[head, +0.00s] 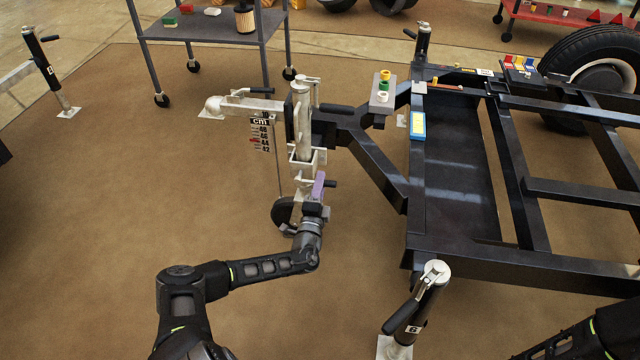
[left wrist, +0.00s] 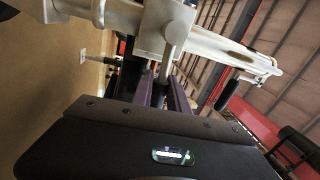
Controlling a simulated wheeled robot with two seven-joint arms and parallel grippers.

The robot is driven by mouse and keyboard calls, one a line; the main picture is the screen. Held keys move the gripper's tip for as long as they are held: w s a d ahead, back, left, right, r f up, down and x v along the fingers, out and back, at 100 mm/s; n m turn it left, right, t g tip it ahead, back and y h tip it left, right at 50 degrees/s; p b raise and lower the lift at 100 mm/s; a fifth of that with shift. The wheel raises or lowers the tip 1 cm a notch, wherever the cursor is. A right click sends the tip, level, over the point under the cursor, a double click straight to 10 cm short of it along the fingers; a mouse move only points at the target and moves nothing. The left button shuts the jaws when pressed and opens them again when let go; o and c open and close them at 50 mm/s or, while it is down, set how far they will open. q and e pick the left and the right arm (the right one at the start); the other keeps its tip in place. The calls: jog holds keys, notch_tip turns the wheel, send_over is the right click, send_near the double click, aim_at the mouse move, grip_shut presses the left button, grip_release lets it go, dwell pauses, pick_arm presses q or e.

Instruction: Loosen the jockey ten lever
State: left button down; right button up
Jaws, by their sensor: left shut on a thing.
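The jockey wheel's metal tube (head: 301,125) stands upright at the front of the trailer's drawbar, with its dark wheel (head: 283,212) below. My left gripper (head: 318,187) is low on the tube's near side, its purple fingers beside a clamp bracket. A short dark lever end (head: 331,184) shows at the fingers' right. In the left wrist view, the purple fingers (left wrist: 163,92) are shut on the lever, whose pale metal shaft (left wrist: 169,62) runs up to a metal block. My right gripper is not in view; only part of that arm shows bottom right.
The black trailer frame (head: 415,225) fills the right side. A corner stand marked 6 (head: 420,300) stands in front of it. A height scale (head: 261,136) hangs left of the tube.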

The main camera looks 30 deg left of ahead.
pick_arm(q)
jog(key=shift+r+n, duration=0.45)
jog(key=shift+n, duration=0.35)
jog(key=c, duration=1.3)
grip_release()
jog(key=shift+y, duration=0.4)
jog(key=shift+a, duration=0.1)
jog(key=p+v, duration=0.2)
jog(key=v, duration=0.6)
jog(key=shift+p, duration=0.35)
